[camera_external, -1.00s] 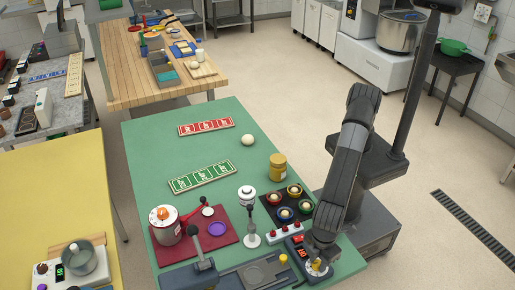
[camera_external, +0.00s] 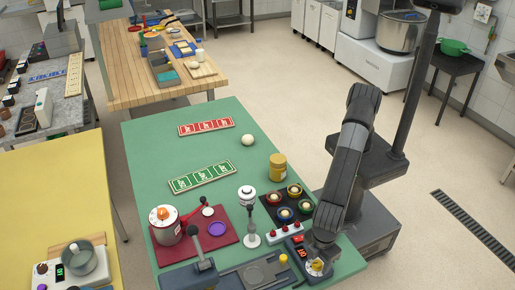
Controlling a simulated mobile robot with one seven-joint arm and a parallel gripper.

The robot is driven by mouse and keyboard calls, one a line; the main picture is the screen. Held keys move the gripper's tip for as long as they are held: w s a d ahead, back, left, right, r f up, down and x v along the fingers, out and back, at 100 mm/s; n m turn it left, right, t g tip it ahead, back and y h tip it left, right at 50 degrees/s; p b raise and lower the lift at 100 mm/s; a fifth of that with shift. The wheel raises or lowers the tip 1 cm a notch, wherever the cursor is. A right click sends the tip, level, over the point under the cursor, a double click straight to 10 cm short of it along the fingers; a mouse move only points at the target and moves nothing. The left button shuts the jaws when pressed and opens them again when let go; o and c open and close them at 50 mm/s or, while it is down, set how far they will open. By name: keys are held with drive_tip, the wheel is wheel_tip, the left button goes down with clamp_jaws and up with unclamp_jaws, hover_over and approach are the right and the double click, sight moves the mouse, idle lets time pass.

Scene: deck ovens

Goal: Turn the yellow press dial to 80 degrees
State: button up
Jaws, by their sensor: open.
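The yellow press dial (camera_external: 316,266) sits on a pale disc on top of a dark box (camera_external: 298,252) at the front right of the green table. The box has a lit red display; its number is too small to read. My gripper (camera_external: 318,262) points down right over the dial, with its fingertips at the dial. The fingers partly hide the dial, and I cannot tell whether they touch it.
A black tray (camera_external: 270,212) of coloured cups and a yellow jar (camera_external: 277,167) stand behind.

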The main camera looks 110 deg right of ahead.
sight(316, 261)
wheel_tip(316, 261, up, 11)
drive_tip(key=shift+f, duration=0.15)
idle(0.5)
drive_tip(key=s+d+r+t, duration=0.1)
drive_tip(key=s+d+r, duration=0.1)
drive_tip(key=d+r, duration=0.6)
drive_tip(key=s+d+r+m+t+y, duration=0.1)
drive_tip(key=d+r, duration=0.2)
drive_tip(key=d, duration=0.9)
drive_tip(key=s+d+r, duration=0.2)
drive_tip(key=d+r, duration=0.4)
drive_tip(key=d, duration=0.4)
drive_tip(key=s+d+r+t, duration=0.1)
drive_tip(key=s+d+t, duration=0.1)
drive_tip(key=s+d, duration=0.9)
drive_tip(key=s+d+f, duration=0.3)
drive_tip(key=s+d, duration=0.1)
drive_tip(key=s, duration=0.2)
drive_tip(key=s+d+f+m+t+h, duration=0.1)
drive_tip(key=s+d+f, duration=0.1)
drive_tip(key=s+d, duration=0.2)
drive_tip(key=shift+s+d+f+t, duration=0.3)
drive_tip(key=shift+s+f, duration=0.1)
drive_tip(key=shift+s, duration=0.75)
